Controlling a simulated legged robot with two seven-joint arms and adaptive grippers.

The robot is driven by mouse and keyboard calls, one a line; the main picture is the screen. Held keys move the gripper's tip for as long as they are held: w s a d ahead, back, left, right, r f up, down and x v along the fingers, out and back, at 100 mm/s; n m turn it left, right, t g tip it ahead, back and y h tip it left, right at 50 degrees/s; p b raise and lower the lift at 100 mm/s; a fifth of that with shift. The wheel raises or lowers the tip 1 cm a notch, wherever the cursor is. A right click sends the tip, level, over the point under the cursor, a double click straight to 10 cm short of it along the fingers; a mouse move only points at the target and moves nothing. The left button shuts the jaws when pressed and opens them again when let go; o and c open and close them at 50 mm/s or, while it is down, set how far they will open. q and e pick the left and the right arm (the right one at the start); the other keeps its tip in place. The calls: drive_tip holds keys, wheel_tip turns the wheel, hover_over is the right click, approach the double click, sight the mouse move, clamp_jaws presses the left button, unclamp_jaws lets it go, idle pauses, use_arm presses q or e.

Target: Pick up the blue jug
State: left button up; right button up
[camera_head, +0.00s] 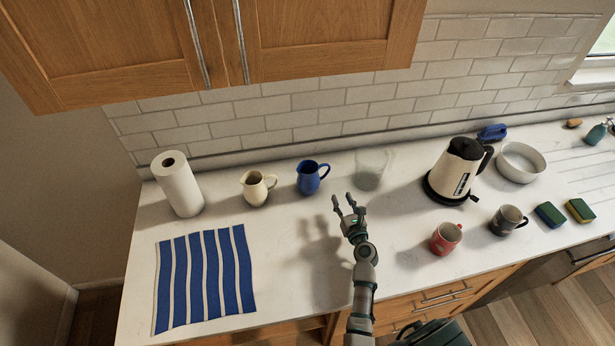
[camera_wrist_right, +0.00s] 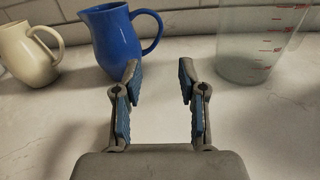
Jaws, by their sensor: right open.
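The blue jug (camera_head: 308,178) stands upright on the white counter near the back, its handle to the right. It also shows in the right wrist view (camera_wrist_right: 115,42), beyond the fingers and a little left of the gap between them. My right gripper (camera_head: 347,205) is open and empty, in front of the jug and to its right, apart from it. In the right wrist view both fingers (camera_wrist_right: 158,85) are spread with only counter between them. My left gripper is not in view.
A cream jug (camera_head: 256,188) stands left of the blue jug, and a clear measuring jug (camera_head: 371,169) stands to its right. A paper towel roll (camera_head: 178,185), striped cloth (camera_head: 204,278), kettle (camera_head: 457,171), red mug (camera_head: 446,238) and dark mug (camera_head: 507,220) are farther out. Cupboards (camera_head: 320,38) hang above.

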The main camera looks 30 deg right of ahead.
approach(329, 170)
drive_tip(key=w, duration=0.1)
drive_tip(key=w+d, duration=0.2)
drive_tip(key=w, duration=0.1)
drive_tip(key=shift+w+d+f, duration=0.1)
drive_tip(key=shift+d+f, duration=0.1)
drive_tip(key=shift+f, duration=0.05)
drive_tip(key=w, duration=0.3)
drive_tip(key=w+a+b, duration=0.1)
drive_tip(key=w, duration=0.1)
drive_tip(key=shift+w+a+r, duration=0.1)
drive_tip(key=shift+r, duration=0.3)
drive_tip(key=shift+c, duration=0.7)
drive_tip(key=shift+d+f, duration=0.1)
drive_tip(key=shift+d, duration=0.45)
clamp_jaws()
drive_tip(key=shift+a, duration=0.3)
